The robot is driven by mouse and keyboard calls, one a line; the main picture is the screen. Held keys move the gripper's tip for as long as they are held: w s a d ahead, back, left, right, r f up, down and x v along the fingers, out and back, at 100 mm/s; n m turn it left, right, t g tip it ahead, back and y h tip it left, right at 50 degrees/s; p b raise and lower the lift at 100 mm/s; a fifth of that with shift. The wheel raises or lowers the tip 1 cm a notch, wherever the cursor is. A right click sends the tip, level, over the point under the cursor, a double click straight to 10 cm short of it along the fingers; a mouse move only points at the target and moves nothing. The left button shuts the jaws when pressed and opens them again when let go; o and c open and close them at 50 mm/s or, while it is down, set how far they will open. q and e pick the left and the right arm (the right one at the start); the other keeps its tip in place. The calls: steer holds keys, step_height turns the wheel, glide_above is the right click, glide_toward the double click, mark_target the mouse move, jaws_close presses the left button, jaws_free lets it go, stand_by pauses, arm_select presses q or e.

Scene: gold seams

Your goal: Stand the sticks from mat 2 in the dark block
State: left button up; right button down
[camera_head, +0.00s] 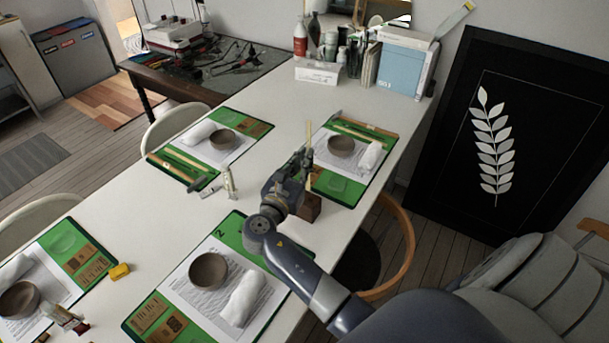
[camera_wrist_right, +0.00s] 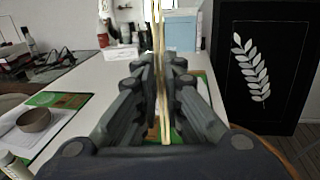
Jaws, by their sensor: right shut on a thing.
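My right gripper (camera_head: 303,160) is above the table between the mats, shut on thin pale sticks. In the right wrist view the sticks (camera_wrist_right: 160,75) stand upright between the fingers; they look like a pair, close together. The dark block (camera_head: 309,208) is a brown block on the table just below the gripper, partly hidden by it. I cannot tell whether the sticks' lower ends touch it. Mat 2 (camera_head: 230,226) is green, at lower centre, with a printed sheet, a brown bowl (camera_head: 208,271) and a rolled white towel (camera_head: 242,298). No loose sticks show on it. My left gripper is not in view.
Other green mats with bowls and towels lie at the far right (camera_head: 326,183), far left (camera_head: 243,119) and lower left. A small bottle (camera_head: 228,180) stands left of the gripper. A yellow block (camera_head: 119,271) lies by the lower-left mat. White table shows between the mats.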

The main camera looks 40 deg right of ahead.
steer(key=w+a+f+m+g+h+b, duration=0.1)
steer(key=w+f+m+g+b, duration=0.1)
steer(key=f+b, duration=0.6)
step_height(320, 180, down, 2)
steer(key=shift+w+f+g+h+b, duration=0.1)
steer(key=shift+w+g+h+b, duration=0.3)
steer(key=shift+w, duration=0.3)
stand_by(1.0)
steer(key=shift+a, duration=0.1)
stand_by(0.5)
